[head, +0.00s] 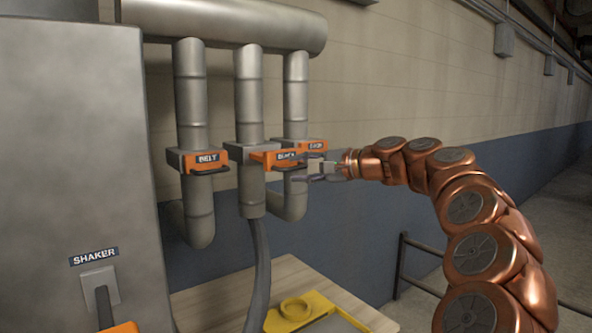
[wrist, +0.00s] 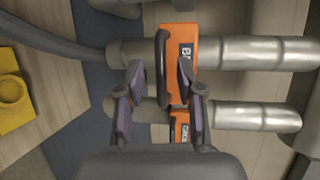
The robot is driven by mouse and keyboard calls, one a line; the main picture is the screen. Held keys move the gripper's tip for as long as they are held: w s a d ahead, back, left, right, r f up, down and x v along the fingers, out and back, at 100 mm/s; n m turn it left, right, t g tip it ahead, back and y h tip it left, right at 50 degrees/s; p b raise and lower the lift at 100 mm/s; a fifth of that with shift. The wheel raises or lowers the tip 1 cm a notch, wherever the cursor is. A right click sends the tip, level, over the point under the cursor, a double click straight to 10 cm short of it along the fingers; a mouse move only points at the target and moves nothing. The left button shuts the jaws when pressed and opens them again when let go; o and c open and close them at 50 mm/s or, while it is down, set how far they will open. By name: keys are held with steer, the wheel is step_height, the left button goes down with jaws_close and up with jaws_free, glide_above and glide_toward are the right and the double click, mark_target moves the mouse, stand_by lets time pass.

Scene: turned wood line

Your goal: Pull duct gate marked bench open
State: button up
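The orange bench gate (head: 262,156) sits in a grey housing on the middle vertical duct. Its label is small and partly hidden in the head view. In the wrist view, the orange gate (wrist: 182,88) shows a label starting with B, and a dark bar handle (wrist: 162,60) stands on its face. My gripper (head: 302,172) reaches in from the right in front of this gate. In the wrist view my gripper (wrist: 160,72) is open, with one finger on each side of the handle. Gaps show between the handle and both fingers.
The BELT gate (head: 208,157) is on the left duct. Another orange gate (head: 315,145) is close behind my gripper; it also shows in the wrist view (wrist: 180,127). A grey cabinet (head: 70,170) marked SHAKER stands left. A yellow fixture (head: 310,310) lies on the wooden bench below.

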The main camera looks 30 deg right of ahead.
steer(key=v, duration=1)
steer(key=shift+s, duration=0.15)
steer(key=a+f+n+g+y, duration=0.1)
steer(key=a+f+n+g, duration=0.15)
steer(key=a, duration=0.65)
steer(key=a+f+n+g, duration=0.2)
steer(key=a+f+g, duration=0.1)
steer(key=a, duration=0.6)
steer(key=s+a+f+n+g+h, duration=0.1)
steer(key=s+a+f+n+g, duration=0.15)
steer(key=a+f, duration=0.3)
steer(key=s+a+f+n+g+h, duration=0.1)
steer(key=s+a+f, duration=0.3)
steer(key=a+f, duration=0.15)
steer(key=s+a+f+n+g+h, duration=0.3)
steer(key=s+a+f+g, duration=0.1)
steer(key=s+f, duration=0.65)
steer(key=s+d+f+n+g+h, duration=0.1)
steer(key=s+d+f+h, duration=0.1)
steer(key=s+f, duration=0.3)
steer(key=s+d+f+n+g+h, duration=0.1)
steer(key=s+d+f, duration=0.2)
steer(key=s, duration=0.6)
step_height(320, 180, down, 2)
steer(key=shift+s+d+f+g+h+p, duration=0.1)
steer(key=shift+s+d+g+h+p, duration=0.2)
steer(key=shift+s+g+h, duration=0.1)
steer(key=shift+a, duration=0.1)
